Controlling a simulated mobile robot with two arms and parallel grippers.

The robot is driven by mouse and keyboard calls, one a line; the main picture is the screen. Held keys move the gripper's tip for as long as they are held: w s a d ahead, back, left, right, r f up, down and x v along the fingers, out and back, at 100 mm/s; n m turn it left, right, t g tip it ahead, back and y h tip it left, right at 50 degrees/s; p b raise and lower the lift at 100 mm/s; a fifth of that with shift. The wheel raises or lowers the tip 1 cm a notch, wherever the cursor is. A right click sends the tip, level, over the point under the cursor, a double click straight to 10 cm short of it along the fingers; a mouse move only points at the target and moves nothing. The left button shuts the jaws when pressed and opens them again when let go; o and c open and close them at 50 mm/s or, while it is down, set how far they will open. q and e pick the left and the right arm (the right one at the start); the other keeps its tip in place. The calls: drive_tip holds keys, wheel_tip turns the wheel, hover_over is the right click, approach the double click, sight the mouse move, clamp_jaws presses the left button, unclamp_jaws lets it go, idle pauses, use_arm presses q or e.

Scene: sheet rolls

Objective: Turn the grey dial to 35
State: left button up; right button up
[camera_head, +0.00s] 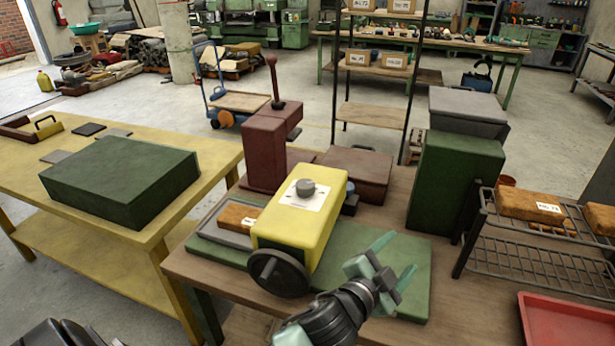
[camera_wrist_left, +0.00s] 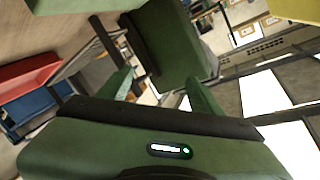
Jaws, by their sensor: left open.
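The grey dial (camera_head: 306,187) is a small round knob on a white scale plate (camera_head: 301,200) on top of a yellow box (camera_head: 325,216). The scale marks are too small to read, so I cannot tell the dial's setting. A dark handwheel (camera_head: 279,272) is on the box's near end. My left gripper (camera_head: 396,258) is open and empty, above the green mat to the right of the yellow box and apart from the dial. Its spread fingers also show in the left wrist view (camera_wrist_left: 158,78), where the dial is not seen. My right gripper is not in view.
Dark red blocks (camera_head: 265,153) stand behind the yellow box, and a tall green box (camera_head: 453,185) stands behind and right of my gripper. A wire rack (camera_head: 535,262) and a red tray (camera_head: 565,325) are at the right. The green mat (camera_head: 405,290) is clear around the gripper.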

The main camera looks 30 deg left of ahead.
use_arm(q)
drive_tip(key=w+d+r+m+t+h, duration=0.2)
drive_tip(key=w+d+r+m+h, duration=0.2)
drive_tip(key=d+r+m+h, duration=0.4)
drive_tip(key=d+r+m+g+h, duration=0.4)
drive_tip(key=d+r+m+h, duration=0.15)
drive_tip(key=m, duration=0.45)
drive_tip(key=r+m+g+y, duration=0.1)
drive_tip(key=m+g+y, duration=1.25)
drive_tip(key=y, duration=0.25)
hover_over(307, 182)
drive_tip(key=shift+s+n+g+h, duration=0.1)
drive_tip(key=shift+n+g+h, duration=0.15)
drive_tip(key=shift+n, duration=0.2)
drive_tip(key=shift+a+f, duration=0.1)
drive_tip(key=shift+a, duration=0.05)
wheel_tip(307, 182, down, 7)
drive_tip(key=shift+f+p, duration=0.2)
drive_tip(key=shift+p, duration=0.45)
